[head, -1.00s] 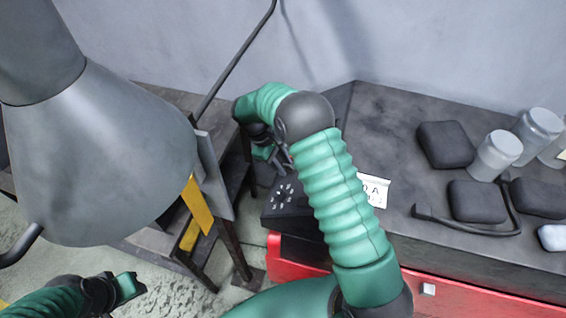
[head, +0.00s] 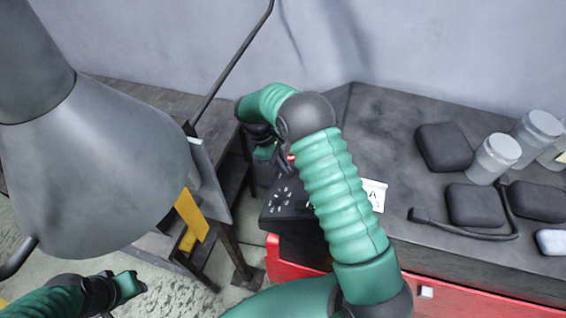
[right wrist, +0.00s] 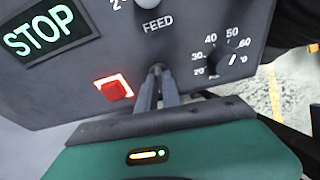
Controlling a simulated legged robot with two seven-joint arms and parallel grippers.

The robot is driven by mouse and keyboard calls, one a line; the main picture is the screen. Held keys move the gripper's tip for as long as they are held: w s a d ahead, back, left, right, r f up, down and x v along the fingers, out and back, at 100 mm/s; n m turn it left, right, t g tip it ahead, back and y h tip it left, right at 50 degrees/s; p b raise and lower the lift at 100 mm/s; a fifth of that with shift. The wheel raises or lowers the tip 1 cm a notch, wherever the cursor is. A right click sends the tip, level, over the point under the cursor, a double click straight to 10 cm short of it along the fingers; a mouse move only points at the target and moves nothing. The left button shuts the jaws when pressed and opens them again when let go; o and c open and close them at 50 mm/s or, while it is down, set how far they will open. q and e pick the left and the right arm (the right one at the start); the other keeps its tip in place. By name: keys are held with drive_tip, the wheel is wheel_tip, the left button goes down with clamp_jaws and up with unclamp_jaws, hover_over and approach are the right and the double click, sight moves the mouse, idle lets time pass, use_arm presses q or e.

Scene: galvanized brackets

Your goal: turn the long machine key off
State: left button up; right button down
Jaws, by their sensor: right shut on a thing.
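In the right wrist view, a dark control panel (right wrist: 110,65) fills the upper part. My right gripper (right wrist: 158,76) has its two grey fingers closed together at the panel, below the word FEED. The long machine key is mostly hidden between the fingertips; only a small dark bit shows there, so its angle cannot be told. In the head view my right gripper (head: 276,158) is at the panel's left end, partly hidden by my own arm. My left gripper (head: 128,286) is at the lower left, away from the panel; its jaw opening is unclear.
A lit red switch (right wrist: 113,87) is left of the fingers, a numbered dial (right wrist: 224,58) right, a STOP sign (right wrist: 50,28) upper left. Dark pouches (head: 444,147) and grey jars (head: 495,157) stand on the bench (head: 385,125). A big grey cone (head: 95,165) stands left.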

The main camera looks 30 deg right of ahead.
use_arm(q)
drive_tip(key=shift+r, duration=0.3)
use_arm(e)
drive_tip(key=shift+w+d+r+n, duration=0.15)
drive_tip(key=shift+d+r+n, duration=0.05)
drive_tip(key=shift+n, duration=0.2)
drive_tip(key=c, duration=1.7)
unclamp_jaws()
use_arm(q)
drive_tip(key=shift+s, duration=0.15)
use_arm(e)
drive_tip(key=shift+o, duration=0.9)
